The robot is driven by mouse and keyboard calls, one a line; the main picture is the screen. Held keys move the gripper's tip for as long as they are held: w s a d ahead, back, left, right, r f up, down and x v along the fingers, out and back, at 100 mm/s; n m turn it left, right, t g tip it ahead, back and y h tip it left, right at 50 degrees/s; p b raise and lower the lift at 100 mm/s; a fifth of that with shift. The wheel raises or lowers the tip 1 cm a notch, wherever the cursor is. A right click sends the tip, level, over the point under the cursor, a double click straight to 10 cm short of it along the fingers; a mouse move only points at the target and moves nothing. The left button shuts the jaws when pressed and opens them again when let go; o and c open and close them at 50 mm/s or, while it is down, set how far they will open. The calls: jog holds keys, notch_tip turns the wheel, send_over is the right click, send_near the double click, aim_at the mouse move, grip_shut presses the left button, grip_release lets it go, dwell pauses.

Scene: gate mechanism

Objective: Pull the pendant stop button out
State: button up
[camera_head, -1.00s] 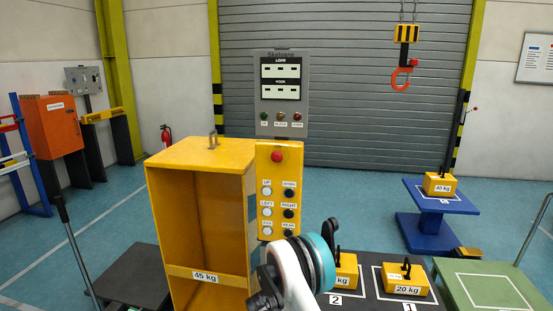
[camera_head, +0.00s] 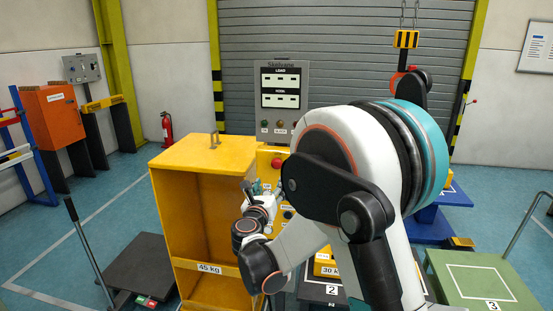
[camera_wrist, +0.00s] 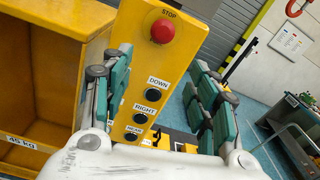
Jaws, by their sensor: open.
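The yellow pendant (camera_head: 264,153) hangs upright beside the 45 kg yellow box. Its round red stop button (camera_head: 276,163) is near the top. In the wrist view the pendant (camera_wrist: 128,40) fills the middle, with the red button (camera_wrist: 163,31) under the word STOP and dark buttons labelled DOWN, RIGHT and another below. My gripper (camera_wrist: 158,82) is open and empty, its teal-padded fingers to either side of the pendant in that view. The button shows above and between them, untouched. In the head view my gripper (camera_head: 254,192) is below the button, partly hidden by my arm.
The 45 kg box (camera_head: 205,157) stands close on the left. A grey display panel (camera_head: 281,85) rises behind the pendant. A crane hook (camera_head: 400,76) hangs at the right, partly covered by my arm. A green platform (camera_head: 480,282) stands at the right front.

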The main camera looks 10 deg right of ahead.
aim_at(276, 165)
jog(key=x, duration=0.4)
jog(key=r+b+x, duration=0.1)
jog(key=x, duration=0.4)
jog(key=b+x, duration=0.1)
jog(key=x, duration=0.3)
jog(key=shift+w+r, duration=0.2)
jog(key=shift+r, duration=0.15)
jog(key=shift+c, duration=0.5)
